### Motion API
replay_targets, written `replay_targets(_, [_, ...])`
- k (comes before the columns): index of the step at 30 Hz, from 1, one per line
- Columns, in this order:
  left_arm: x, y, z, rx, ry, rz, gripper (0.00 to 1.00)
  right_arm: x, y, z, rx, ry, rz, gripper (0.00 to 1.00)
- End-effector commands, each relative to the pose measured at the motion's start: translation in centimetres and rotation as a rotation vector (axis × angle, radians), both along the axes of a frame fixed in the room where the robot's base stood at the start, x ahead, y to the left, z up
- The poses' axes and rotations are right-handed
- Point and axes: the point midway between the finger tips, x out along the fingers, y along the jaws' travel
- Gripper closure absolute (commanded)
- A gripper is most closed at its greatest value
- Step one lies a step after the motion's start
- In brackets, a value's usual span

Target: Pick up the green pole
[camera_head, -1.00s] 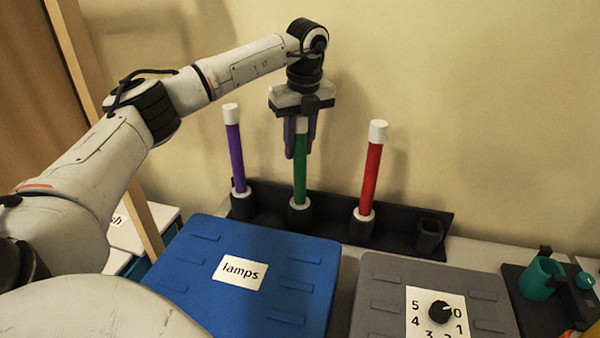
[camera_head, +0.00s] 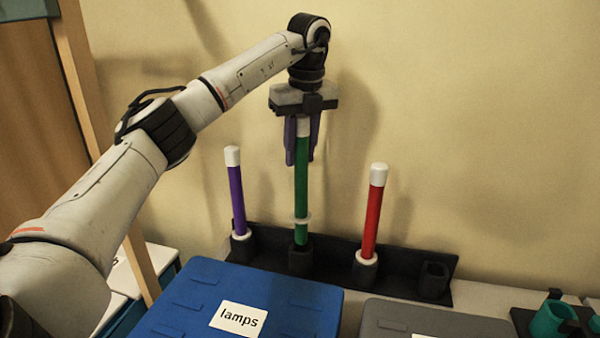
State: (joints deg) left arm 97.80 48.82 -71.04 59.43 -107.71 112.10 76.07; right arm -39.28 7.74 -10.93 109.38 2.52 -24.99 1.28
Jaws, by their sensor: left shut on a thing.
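The green pole (camera_head: 301,185) stands upright in the middle of the picture, with a white ring low on it. My left gripper (camera_head: 303,143) points down and is shut on its upper end, around the white cap. The ring is raised above the black socket (camera_head: 300,258), and the green lower end still reaches down to the socket's mouth. I cannot tell whether its tip is inside. My right gripper is not in view.
A purple pole (camera_head: 237,195) stands left and a red pole (camera_head: 372,215) right in the black rack (camera_head: 400,267). An empty socket (camera_head: 434,279) is at the rack's right end. A blue "lamps" box (camera_head: 185,305), a grey box (camera_head: 390,315) and a teal cup (camera_head: 549,318) are in front.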

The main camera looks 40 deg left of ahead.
Motion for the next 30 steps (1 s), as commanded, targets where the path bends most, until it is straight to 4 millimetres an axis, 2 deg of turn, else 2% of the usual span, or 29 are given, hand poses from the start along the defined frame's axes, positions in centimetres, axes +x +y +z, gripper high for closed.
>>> replay_targets(1, [0.0,-0.1,1.1,-0.001,-0.004,-0.001,1.00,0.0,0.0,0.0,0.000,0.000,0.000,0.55])
replay_targets(5, [0.0,-0.1,3.5,-0.002,-0.005,-0.001,1.00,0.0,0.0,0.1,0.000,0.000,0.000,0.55])
replay_targets(14, [-3.0,-1.5,3.3,0.003,-0.004,-0.001,1.00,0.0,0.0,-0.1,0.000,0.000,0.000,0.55])
replay_targets(30, [-11.5,-6.3,3.2,0.001,-0.002,-0.003,1.00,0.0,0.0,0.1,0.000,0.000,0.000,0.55])
